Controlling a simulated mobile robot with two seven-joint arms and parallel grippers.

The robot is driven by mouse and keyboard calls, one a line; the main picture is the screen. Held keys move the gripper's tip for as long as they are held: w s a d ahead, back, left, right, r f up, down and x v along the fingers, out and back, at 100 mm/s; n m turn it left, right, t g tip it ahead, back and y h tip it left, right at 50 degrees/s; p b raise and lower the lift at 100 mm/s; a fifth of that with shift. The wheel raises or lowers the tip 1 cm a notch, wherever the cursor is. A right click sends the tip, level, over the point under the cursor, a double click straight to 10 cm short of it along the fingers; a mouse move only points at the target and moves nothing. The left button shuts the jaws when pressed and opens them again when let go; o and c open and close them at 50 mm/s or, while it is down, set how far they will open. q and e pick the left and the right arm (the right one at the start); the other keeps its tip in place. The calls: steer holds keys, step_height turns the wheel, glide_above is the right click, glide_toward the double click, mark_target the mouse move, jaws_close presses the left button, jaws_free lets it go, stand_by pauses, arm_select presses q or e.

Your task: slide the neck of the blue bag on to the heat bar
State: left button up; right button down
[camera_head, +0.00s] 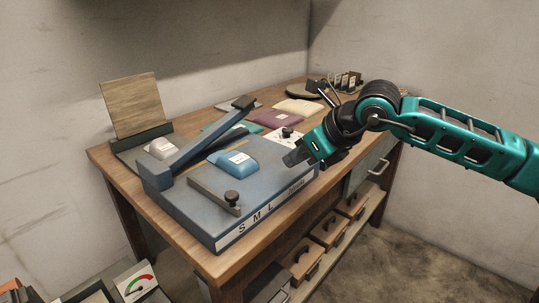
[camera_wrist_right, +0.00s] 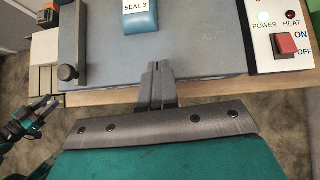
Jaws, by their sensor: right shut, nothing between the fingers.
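The blue bag (camera_head: 233,163) lies flat on the blue-grey sealer base (camera_head: 285,170), beside the raised lever arm (camera_head: 205,143). The bag's lower end, labelled SEAL 3, shows at the top of the wrist view (camera_wrist_right: 140,14). I cannot make out its neck or the heat bar, which may be hidden by the lever arm. My right gripper (camera_head: 294,156) is shut and empty at the sealer's front right edge, apart from the bag. Its fingers (camera_wrist_right: 158,76) point toward the base in the wrist view. My left gripper (camera_wrist_right: 42,106) shows small at the wrist view's left; its jaws are unclear.
A flat stop with a black knob (camera_head: 225,199) sits on the base's front left. The control panel (camera_wrist_right: 281,40) has a red switch. Teal, maroon and cream bags (camera_head: 298,107) lie behind the sealer. A wooden board (camera_head: 136,105) stands at the back left.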

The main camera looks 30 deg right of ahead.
mark_target(256, 158)
steer(key=x, duration=0.3)
steer(key=shift+w+a+f, duration=0.1)
steer(key=shift+a+f, duration=0.05)
steer(key=shift+w+a, duration=0.2)
steer(key=shift+w, duration=0.35)
steer(key=shift+w+a, duration=0.2)
steer(key=shift+w, duration=0.3)
steer(key=shift+w+a+f+p, duration=0.1)
steer(key=shift+w+a+p, duration=0.1)
steer(key=shift+w, duration=0.25)
steer(key=shift+w+a+p, duration=0.1)
steer(key=shift+w+p, duration=0.05)
steer(key=shift+w, duration=0.25)
steer(key=shift+w, duration=0.1)
steer(key=shift+w+a, duration=0.2)
steer(key=shift+w, duration=0.3)
steer(key=shift+w+a, duration=0.25)
steer(key=shift+w, duration=0.2)
